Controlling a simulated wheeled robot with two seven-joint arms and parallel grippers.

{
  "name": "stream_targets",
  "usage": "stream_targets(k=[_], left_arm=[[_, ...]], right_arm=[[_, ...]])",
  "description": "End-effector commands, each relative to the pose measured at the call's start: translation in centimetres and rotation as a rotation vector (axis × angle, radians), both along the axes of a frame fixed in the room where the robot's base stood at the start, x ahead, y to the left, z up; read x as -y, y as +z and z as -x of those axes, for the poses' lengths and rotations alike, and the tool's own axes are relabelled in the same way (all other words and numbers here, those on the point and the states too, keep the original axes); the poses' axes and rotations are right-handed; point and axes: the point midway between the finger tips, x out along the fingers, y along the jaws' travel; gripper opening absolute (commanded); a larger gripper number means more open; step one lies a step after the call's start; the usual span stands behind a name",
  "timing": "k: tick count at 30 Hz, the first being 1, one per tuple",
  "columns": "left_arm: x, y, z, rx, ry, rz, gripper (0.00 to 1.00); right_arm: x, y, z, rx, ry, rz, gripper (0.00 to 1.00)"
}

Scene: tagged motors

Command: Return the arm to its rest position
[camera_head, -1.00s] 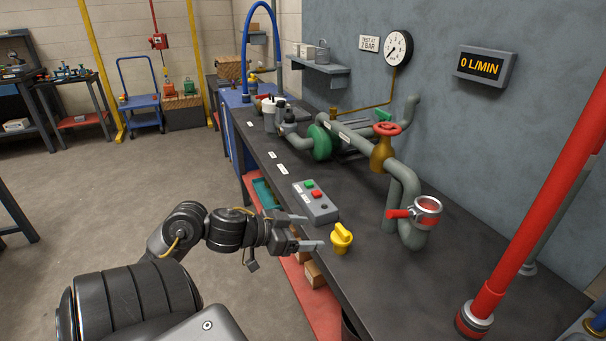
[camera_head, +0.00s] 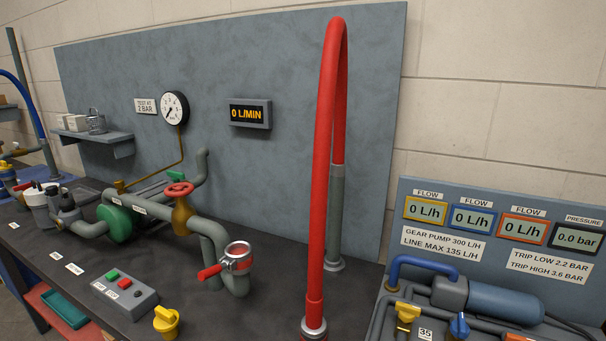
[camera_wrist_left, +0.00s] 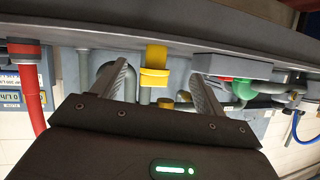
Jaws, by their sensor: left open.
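My left gripper (camera_wrist_left: 158,85) shows only in the left wrist view. Its two fingers are spread apart with nothing held between them. A yellow knob (camera_wrist_left: 154,66) appears beyond the fingers, in the gap between them in that view; the distance to it is hard to judge. In the head view the yellow knob (camera_head: 166,322) stands on the dark bench at the lower edge, and no part of my arms shows there. My right gripper is in neither view.
The bench (camera_head: 200,320) carries a button box (camera_head: 124,294), grey pipework with a red valve wheel (camera_head: 180,189) and a red-handled cup fitting (camera_head: 237,258). A tall red hose (camera_head: 322,150) rises at centre. A flow panel (camera_head: 500,225) stands at right.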

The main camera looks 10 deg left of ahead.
Motion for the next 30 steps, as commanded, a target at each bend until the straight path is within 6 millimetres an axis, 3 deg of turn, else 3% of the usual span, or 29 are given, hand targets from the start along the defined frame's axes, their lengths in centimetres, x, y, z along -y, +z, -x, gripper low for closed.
stream_targets(k=[1,3,7,12,18,26,30], left_arm=[[1.4,-2.8,1.0,-0.053,0.054,-0.012,0.73],[3.0,-6.1,2.7,-0.155,0.122,-0.050,0.73],[6.5,-11.2,6.7,-0.380,0.167,-0.085,0.73],[11.2,-14.9,11.5,-0.624,0.128,-0.080,0.73],[16.7,-16.9,16.7,-0.855,0.018,-0.039,0.73],[16.3,-25.6,14.8,-0.884,0.022,-0.059,0.73],[16.2,-31.3,14.9,-0.909,0.019,-0.066,0.73]], right_arm=[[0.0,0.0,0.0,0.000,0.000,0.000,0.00],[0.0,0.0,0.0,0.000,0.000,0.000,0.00],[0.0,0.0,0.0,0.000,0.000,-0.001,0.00],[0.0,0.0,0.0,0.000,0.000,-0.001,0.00],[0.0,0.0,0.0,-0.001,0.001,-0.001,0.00],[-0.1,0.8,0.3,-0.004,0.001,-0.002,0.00],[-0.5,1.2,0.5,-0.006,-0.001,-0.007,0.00]])
